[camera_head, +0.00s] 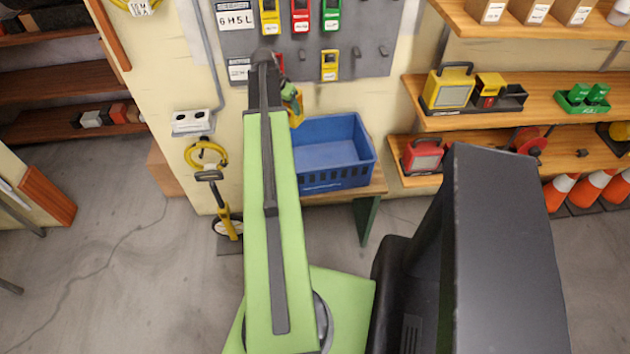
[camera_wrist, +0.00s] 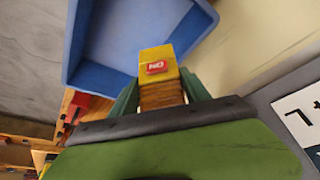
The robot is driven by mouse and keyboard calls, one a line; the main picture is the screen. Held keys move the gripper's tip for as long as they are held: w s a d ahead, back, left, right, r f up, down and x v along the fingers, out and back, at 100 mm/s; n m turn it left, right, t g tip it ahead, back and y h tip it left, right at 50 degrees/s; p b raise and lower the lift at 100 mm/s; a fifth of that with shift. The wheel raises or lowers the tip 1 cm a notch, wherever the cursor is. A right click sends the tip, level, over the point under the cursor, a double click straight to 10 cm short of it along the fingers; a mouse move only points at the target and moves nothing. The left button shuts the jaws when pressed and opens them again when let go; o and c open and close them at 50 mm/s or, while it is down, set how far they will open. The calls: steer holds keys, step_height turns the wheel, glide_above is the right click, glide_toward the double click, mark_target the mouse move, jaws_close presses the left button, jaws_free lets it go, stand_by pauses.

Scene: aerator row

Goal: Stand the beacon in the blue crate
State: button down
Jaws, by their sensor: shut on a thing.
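The beacon (camera_wrist: 158,62), a yellow block with a red label and a ribbed orange-brown part, is between the green fingers of my gripper (camera_wrist: 160,92) in the wrist view. In the head view my gripper (camera_head: 291,97) is small and partly hidden by my arm, with a bit of yellow showing at it. The blue crate (camera_head: 345,177) is on a wooden bench, just below and right of my gripper. Its visible inside is empty. In the wrist view the crate (camera_wrist: 72,45) lies behind the beacon; the height between them is hard to tell.
A grey tool board (camera_head: 375,62) with colored devices hangs on the wall behind. The bench (camera_head: 366,189) stands under the crate. Wooden shelves (camera_head: 445,120) with yellow and red lamps are at right. A yellow measuring wheel (camera_head: 227,226) stands left of the bench. Floor is open at left.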

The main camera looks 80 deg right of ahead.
steer(key=s+d+f+b, duration=0.3)
steer(key=f+b, duration=0.1)
steer(key=f, duration=0.2)
steer(key=s+d+f+b, duration=0.2)
steer(key=s+f+b, duration=0.1)
steer(key=f+b, duration=0.15)
steer(key=w+a+f+b, duration=0.2)
steer(key=a+f+b, duration=0.1)
steer(key=f, duration=0.1)
steer(key=w+a+f+b, duration=0.1)
steer(key=a+f+b, duration=0.2)
steer(key=f+b, duration=0.1)
steer(key=w+a+f+b, duration=0.2)
steer(key=a+f+b, duration=0.1)
steer(key=f+b, duration=0.1)
steer(key=shift+w+a+f, duration=0.15)
steer(key=shift+w+f, duration=0.05)
steer(key=shift+w, duration=0.1)
steer(key=shift+r, duration=0.25)
steer(key=shift+f, duration=0.2)
steer(key=c, duration=0.5)
jaws_free()
